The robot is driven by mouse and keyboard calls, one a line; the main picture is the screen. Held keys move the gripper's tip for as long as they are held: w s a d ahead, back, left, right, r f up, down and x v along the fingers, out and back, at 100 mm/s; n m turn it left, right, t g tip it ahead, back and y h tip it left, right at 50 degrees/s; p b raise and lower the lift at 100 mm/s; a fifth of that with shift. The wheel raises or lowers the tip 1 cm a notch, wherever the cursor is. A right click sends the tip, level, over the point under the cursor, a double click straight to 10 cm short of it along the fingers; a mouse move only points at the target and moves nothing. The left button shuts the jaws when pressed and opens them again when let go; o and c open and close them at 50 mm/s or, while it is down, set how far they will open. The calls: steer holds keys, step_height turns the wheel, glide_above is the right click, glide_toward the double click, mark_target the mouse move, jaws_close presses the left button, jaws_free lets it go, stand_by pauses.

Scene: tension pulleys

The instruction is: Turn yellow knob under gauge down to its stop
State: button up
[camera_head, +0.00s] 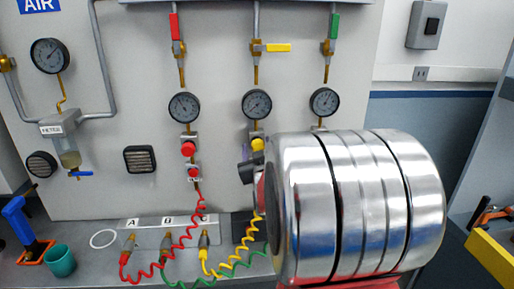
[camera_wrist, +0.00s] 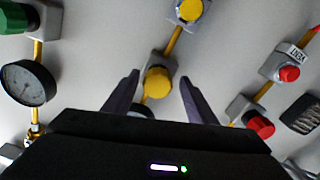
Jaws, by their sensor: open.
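The yellow knob (camera_head: 257,144) sits on a grey block just under the middle gauge (camera_head: 257,104) on the wall panel. In the wrist view the yellow knob (camera_wrist: 158,83) lies between the two dark fingers of my gripper (camera_wrist: 159,77). The fingers are open, one on each side of the knob, with visible gaps. Whether they reach far enough forward to surround it, I cannot tell. In the head view my gripper (camera_head: 246,172) shows as a dark shape just below the knob, mostly hidden. In the wrist view the gauge (camera_wrist: 142,109) is mostly hidden behind my gripper.
A red knob (camera_head: 188,149) and a red button (camera_head: 194,172) are to the left; the red knob also shows in the wrist view (camera_wrist: 260,126). Another yellow part (camera_wrist: 189,9) is at the wrist view's top. Coiled red (camera_head: 185,238), yellow (camera_head: 243,243) and green hoses hang below.

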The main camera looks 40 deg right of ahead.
steer(key=shift+s+d, duration=0.1)
steer(key=shift+c, duration=0.6)
steer(key=c, duration=1)
steer(key=shift+o, duration=0.2)
steer(key=shift+n, duration=0.5)
steer(key=n, duration=0.6)
steer(key=shift+f, duration=0.1)
steer(key=n, duration=0.3)
steer(key=shift+n, duration=0.4)
steer(key=shift+a+f+n, duration=0.1)
steer(key=shift+n, duration=0.9)
steer(key=shift+a+f+n, duration=0.1)
steer(key=shift+n, duration=0.9)
